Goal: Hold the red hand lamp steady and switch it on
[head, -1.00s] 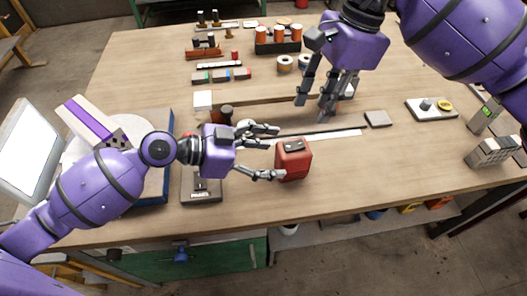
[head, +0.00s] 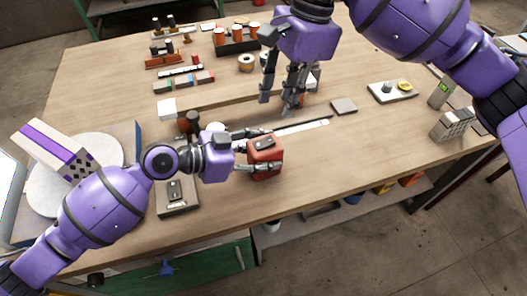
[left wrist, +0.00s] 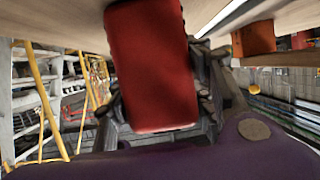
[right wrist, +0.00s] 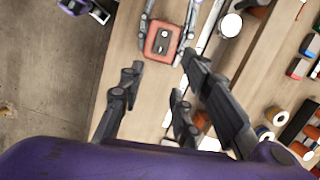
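The red hand lamp (head: 265,158) stands upright near the table's front edge, a dark switch panel on its top. My left gripper (head: 256,150) reaches it from the left, with fingers along both sides. In the left wrist view the lamp's red body (left wrist: 152,65) fills the space between the fingers, which appear closed against it. The right wrist view shows the lamp (right wrist: 162,43) from above, between the left fingers. My right gripper (head: 283,95) is open and empty, pointing down over the table behind and right of the lamp; its spread fingers also show in the right wrist view (right wrist: 165,95).
A dark block with a switch (head: 177,195) lies left of the lamp. A long pale strip (head: 300,127) lies behind it, with a flat grey block (head: 343,106) farther right. Bare tabletop lies to the lamp's right. Spools and parts are at the back.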

